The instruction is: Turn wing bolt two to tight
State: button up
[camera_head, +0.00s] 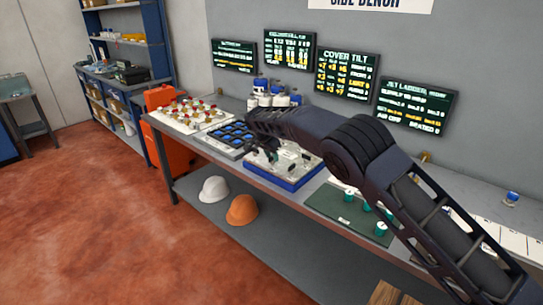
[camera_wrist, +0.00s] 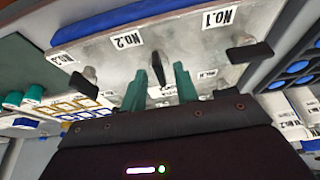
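A pale metal plate with a blue edge (camera_wrist: 205,40) fills the upper wrist view, with labels No.1, No.2 and No.3 upside down. Wing bolt two (camera_wrist: 158,68), by the No.2 label (camera_wrist: 127,41), has a dark wing seen nearly edge-on. My gripper (camera_wrist: 157,79) is open, its two green fingers apart on either side of this wing in the picture. I see no clear contact; the depth between them is hard to judge. In the head view my gripper (camera_head: 264,150) is over the left part of the blue-edged fixture (camera_head: 290,181), and my arm hides some of it.
Another wing bolt (camera_wrist: 250,52) is to the right by No.1, and one (camera_wrist: 83,84) to the left by No.3.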

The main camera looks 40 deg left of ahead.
jog(key=shift+r, duration=0.1)
jog(key=v, duration=1)
jog(key=shift+s+r, duration=0.25)
dwell(0.3)
